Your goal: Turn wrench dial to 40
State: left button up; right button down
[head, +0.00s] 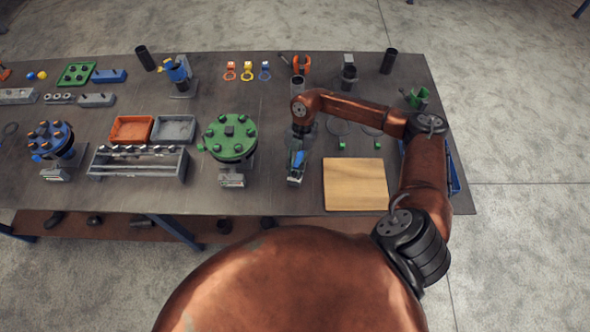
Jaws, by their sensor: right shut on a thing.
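My right arm reaches in from the right over the table, and its wrist bends down near the table's middle. My right gripper (298,146) points down and is mostly hidden by its own wrist. It is shut on a small blue-and-grey piece (297,160), which stands to the right of the green flange. The piece is too small to tell for sure that it is the wrench dial, and no number on it can be read. A grey rack (136,175) with several metal-headed tools lies left of the green flange. My left gripper is not in view.
A green bolted flange (230,137) and a blue one (50,139) stand on the table (268,192). A wooden board (355,185) lies right of the gripper. Orange (131,129) and grey (174,129) trays sit behind the rack. Coloured rings (248,71) lie at the back.

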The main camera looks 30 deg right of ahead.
dwell(0.6)
jog(key=c, duration=1.8)
grip_release()
jog(key=v, duration=1.2)
